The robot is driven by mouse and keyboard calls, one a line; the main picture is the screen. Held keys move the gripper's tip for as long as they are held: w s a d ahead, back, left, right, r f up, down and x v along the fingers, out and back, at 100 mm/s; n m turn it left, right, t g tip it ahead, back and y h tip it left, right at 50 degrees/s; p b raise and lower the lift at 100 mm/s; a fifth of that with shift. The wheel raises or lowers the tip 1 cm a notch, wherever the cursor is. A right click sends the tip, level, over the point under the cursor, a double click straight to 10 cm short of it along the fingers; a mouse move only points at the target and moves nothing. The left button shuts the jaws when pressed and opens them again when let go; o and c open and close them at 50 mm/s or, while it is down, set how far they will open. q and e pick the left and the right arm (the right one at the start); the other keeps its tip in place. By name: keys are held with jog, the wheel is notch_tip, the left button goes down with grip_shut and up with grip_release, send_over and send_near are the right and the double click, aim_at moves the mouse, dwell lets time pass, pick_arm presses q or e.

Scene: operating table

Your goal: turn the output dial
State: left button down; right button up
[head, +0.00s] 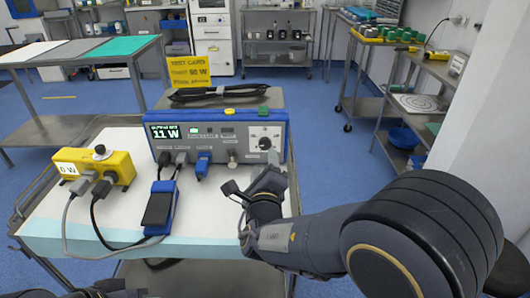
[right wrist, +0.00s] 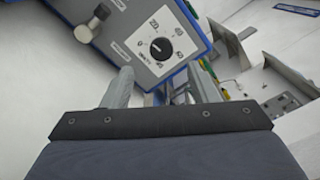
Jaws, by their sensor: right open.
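The output dial (head: 264,143) is a black knob on a white scale plate at the right end of the front of a blue and grey unit (head: 220,152). The unit's green display (head: 165,132) appears to read 11 W. In the right wrist view the dial (right wrist: 161,48) shows close up, ringed by numbers. My right gripper (head: 272,165) is at the front of the unit, just below the dial. In its wrist view my right gripper (right wrist: 160,88) is open, its fingers apart below the dial and nothing between them. Only a dark part of my left arm shows at the bottom edge.
A yellow box (head: 95,168) reading 0 W and a blue foot pedal (head: 159,207) with cables stand left on the cart (head: 205,222). A knob (right wrist: 92,24) protrudes beside the dial.

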aim_at(265, 146)
jog(key=w, duration=0.7)
jog(key=shift+d+b, duration=0.15)
jog(key=shift+b, duration=0.15)
jog(key=c, duration=1)
